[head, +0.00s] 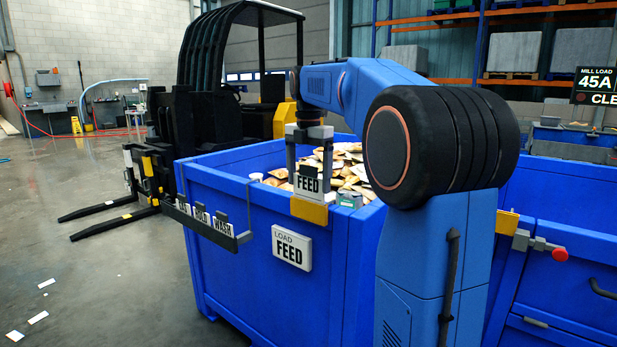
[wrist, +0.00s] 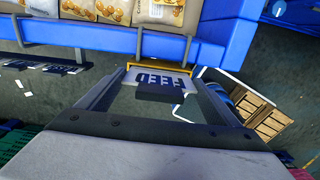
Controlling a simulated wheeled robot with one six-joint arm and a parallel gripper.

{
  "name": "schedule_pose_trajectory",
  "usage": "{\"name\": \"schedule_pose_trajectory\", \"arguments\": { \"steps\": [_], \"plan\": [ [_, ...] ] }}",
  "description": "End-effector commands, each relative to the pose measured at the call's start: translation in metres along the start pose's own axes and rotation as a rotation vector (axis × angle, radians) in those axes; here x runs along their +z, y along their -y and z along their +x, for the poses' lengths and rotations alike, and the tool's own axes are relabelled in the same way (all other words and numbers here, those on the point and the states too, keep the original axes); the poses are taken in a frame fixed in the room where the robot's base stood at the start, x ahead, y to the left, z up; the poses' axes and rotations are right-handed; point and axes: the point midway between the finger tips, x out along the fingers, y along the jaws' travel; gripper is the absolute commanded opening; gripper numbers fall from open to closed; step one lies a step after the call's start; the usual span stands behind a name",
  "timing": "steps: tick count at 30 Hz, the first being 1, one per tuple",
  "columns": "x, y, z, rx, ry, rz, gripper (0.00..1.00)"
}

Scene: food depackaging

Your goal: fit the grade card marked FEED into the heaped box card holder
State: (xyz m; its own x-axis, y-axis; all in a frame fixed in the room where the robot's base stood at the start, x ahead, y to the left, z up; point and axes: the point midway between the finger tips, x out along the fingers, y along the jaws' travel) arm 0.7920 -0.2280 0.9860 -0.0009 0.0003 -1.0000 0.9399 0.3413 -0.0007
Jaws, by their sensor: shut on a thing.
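My gripper (head: 308,170) points down over the near rim of the heaped blue box and is shut on the white card marked FEED (head: 308,184). The card is upright, with its lettering facing out. The yellow card holder (head: 309,212) sits on the rim directly below it. The card's lower edge meets the holder's top in the head view; I cannot tell whether it is inside the slot. In the wrist view the FEED card (wrist: 178,82) lies between the fingers, close to the yellow holder (wrist: 135,65), which is partly hidden.
The blue box (head: 250,215) holds heaped packets (head: 350,165) and bears a LOAD FEED sign (head: 291,248). A rack (head: 238,238) with several other cards hangs at its left. Another blue box (head: 570,290) with a yellow holder (head: 508,222) stands right. A forklift (head: 215,100) is behind.

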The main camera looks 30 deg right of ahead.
Motion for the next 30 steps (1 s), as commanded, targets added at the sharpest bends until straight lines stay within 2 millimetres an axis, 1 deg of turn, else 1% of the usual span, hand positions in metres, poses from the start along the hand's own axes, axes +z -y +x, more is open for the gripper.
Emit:
{"name": "schedule_pose_trajectory", "arguments": {
  "steps": [11,12,13,20,23,26,30],
  "plan": [
    [0.0,0.0,0.007,0.001,0.001,0.0,0.63],
    [0.0,0.0,0.007,0.001,0.001,0.0,0.92],
    [0.0,0.0,0.007,0.001,0.001,0.0,1.0],
    [0.0,0.0,0.006,0.001,0.001,0.0,1.0],
    [0.0,0.0,0.003,0.001,0.001,0.0,1.0],
    [0.0,-0.001,-0.006,0.002,0.001,0.0,1.0],
    [0.001,-0.001,-0.03,0.003,0.002,0.0,1.0]
  ]
}}
